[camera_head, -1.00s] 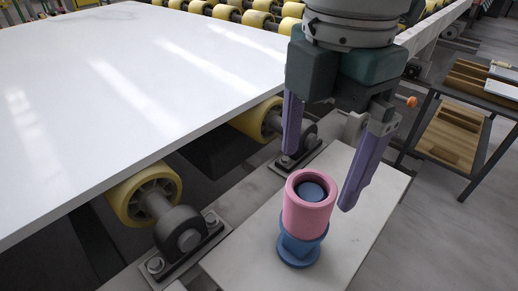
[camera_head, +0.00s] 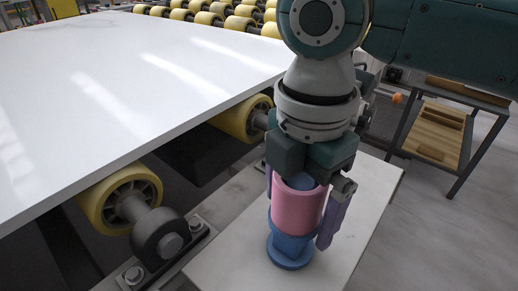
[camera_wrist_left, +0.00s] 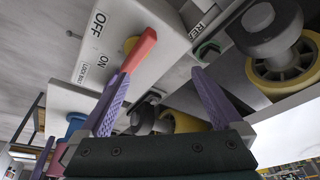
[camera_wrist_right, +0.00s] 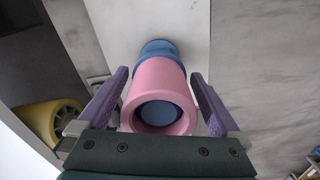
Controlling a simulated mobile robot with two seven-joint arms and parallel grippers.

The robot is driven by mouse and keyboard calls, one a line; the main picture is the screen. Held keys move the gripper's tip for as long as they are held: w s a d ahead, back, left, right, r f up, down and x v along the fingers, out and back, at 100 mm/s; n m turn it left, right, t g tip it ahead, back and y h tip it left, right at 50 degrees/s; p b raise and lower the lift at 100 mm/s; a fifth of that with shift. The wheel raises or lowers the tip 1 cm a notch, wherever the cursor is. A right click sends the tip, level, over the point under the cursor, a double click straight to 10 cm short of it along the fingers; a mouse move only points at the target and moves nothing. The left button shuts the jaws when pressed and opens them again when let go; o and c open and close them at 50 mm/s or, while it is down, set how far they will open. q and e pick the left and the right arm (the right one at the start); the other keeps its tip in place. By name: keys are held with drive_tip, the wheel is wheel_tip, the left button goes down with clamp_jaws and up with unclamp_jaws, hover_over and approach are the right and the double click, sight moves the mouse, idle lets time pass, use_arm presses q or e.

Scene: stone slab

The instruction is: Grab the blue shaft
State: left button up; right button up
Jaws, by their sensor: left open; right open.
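The blue shaft stands upright on the small white table (camera_head: 235,262), with its wide blue foot (camera_head: 290,252) showing below a pink sleeve (camera_head: 297,210). The sleeve is around the shaft, and the blue shaft top (camera_wrist_right: 160,113) shows inside the sleeve's opening in the right wrist view. My right gripper (camera_head: 297,215) is open and points down, with one finger on each side of the pink sleeve. In the right wrist view gaps show between the fingers and the sleeve. My left gripper (camera_wrist_left: 158,85) is open and empty, seen only in its own wrist view.
A large white slab (camera_head: 120,90) lies on yellow rollers (camera_head: 120,198) at the left. A dark-framed rack with wooden trays (camera_head: 437,135) stands at the right. In the left wrist view a white switch box with a red lever (camera_wrist_left: 138,50) is close to my left gripper.

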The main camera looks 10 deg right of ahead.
drive_tip(key=shift+r, duration=0.1)
clamp_jaws()
idle(0.7)
